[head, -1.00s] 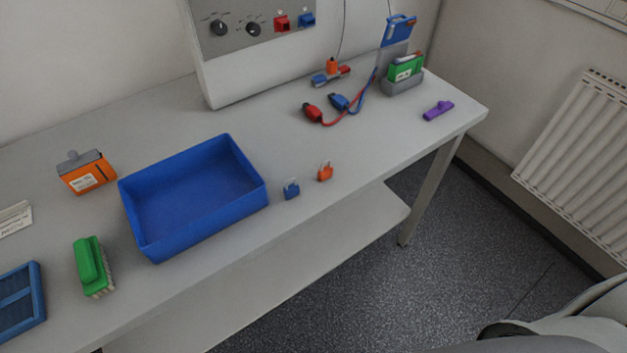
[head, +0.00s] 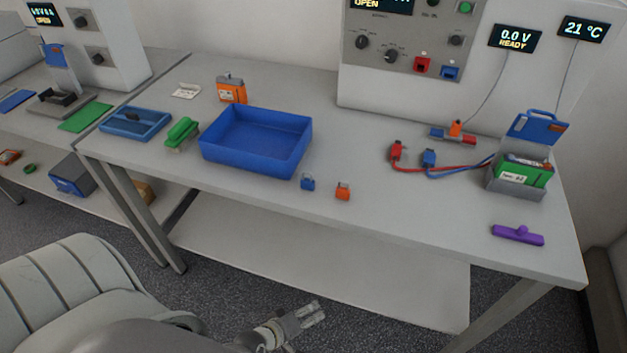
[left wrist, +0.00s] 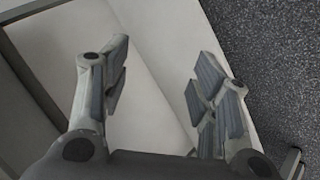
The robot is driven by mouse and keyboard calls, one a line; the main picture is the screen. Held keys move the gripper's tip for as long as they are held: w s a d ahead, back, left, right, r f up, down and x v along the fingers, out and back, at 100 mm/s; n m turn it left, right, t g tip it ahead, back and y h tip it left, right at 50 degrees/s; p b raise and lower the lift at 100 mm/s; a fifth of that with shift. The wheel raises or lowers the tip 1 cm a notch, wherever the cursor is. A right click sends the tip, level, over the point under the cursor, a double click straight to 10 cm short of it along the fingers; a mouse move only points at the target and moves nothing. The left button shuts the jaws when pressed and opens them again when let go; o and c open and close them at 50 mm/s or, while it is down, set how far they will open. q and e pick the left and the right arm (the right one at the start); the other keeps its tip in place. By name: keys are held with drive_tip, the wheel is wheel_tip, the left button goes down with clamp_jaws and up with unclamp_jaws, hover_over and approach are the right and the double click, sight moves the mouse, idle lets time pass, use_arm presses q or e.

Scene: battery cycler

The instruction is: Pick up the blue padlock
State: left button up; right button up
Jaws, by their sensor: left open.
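The small blue padlock (head: 308,183) stands on the grey worktable near its front edge, just right of the blue tray. An orange padlock (head: 343,191) stands to its right. My left gripper (head: 313,313) is low in front of the table, below and in front of the padlocks, apart from them. In the left wrist view its two fingers (left wrist: 157,90) are spread with nothing between them; a pale flat surface and dark floor show behind. My right gripper is in neither current view.
The blue tray (head: 256,142) is empty. A green brush (head: 182,132) and orange battery (head: 231,90) stand left of and behind it. Red and blue cables (head: 430,168), a battery holder (head: 516,184) and a purple object (head: 517,235) are at right. A lower shelf (head: 330,256) runs under the table.

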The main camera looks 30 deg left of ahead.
sight(307, 180)
use_arm(q)
drive_tip(key=w+r+n+t+p, duration=0.1)
drive_tip(key=w+r+n+t, duration=0.3)
drive_tip(key=r, duration=0.9)
drive_tip(key=w+r+n+t, duration=0.2)
drive_tip(key=w+r+n, duration=0.4)
drive_tip(key=r, duration=0.7)
drive_tip(key=s+a+r+n+y, duration=0.2)
drive_tip(key=a+r+n+y, duration=0.55)
drive_tip(key=n, duration=1.05)
drive_tip(key=shift+h, duration=0.75)
drive_tip(key=x, duration=0.1)
drive_tip(key=p+x, duration=0.1)
drive_tip(key=x, duration=0.3)
drive_tip(key=shift+a+r+p, duration=0.3)
drive_tip(key=shift+a, duration=0.15)
drive_tip(key=shift+d+p+x, duration=0.2)
drive_tip(key=shift+p+x, duration=0.3)
drive_tip(key=shift+x, duration=2.6)
use_arm(e)
drive_tip(key=r, duration=0.1)
drive_tip(key=a+r, duration=0.1)
drive_tip(key=r, duration=0.2)
drive_tip(key=shift+a, duration=0.4)
